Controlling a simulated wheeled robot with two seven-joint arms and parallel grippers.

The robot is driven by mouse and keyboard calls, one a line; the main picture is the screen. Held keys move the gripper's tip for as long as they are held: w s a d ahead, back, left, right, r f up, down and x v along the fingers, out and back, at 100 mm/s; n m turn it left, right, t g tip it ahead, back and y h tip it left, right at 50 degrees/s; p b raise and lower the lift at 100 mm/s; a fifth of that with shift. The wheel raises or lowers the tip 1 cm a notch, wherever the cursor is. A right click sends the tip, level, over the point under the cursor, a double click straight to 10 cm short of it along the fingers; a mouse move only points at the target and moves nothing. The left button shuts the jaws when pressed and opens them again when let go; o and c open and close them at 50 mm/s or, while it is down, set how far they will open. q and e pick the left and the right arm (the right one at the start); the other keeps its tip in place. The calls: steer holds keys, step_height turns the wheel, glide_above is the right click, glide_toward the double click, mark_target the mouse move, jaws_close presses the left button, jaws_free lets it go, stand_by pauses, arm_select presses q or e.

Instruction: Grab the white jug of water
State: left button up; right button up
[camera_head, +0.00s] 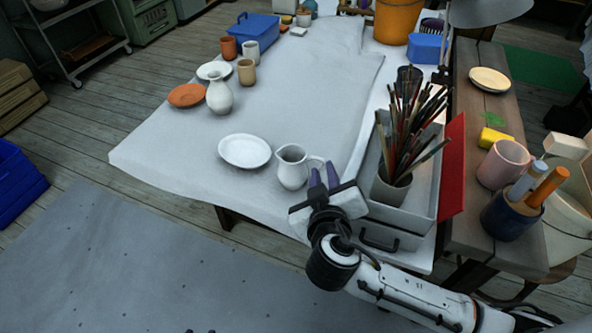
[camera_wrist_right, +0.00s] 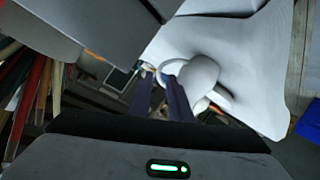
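The white jug (camera_head: 292,170) stands upright near the front edge of the cloth-covered table, its handle on the right side. My right gripper (camera_head: 324,176) is just right of the jug, its two purple fingers close by the handle. The fingers are apart. In the right wrist view the fingers (camera_wrist_right: 160,92) point forward with a gap between them, and the white jug (camera_wrist_right: 198,78) shows beside the right finger. I cannot tell whether the handle lies between the fingers or whether they touch it. My left gripper is not in view.
A white plate (camera_head: 244,151) lies left of the jug. A grey tray (camera_head: 422,187) with a brush-filled pot (camera_head: 389,188) stands close to the right of my gripper. A white vase (camera_head: 219,96) and an orange plate (camera_head: 187,95) stand farther back. The middle of the cloth is clear.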

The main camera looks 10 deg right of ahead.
steer(key=x, duration=0.9)
steer(key=shift+w+d+f, duration=0.1)
steer(key=shift+w, duration=0.25)
jaws_close()
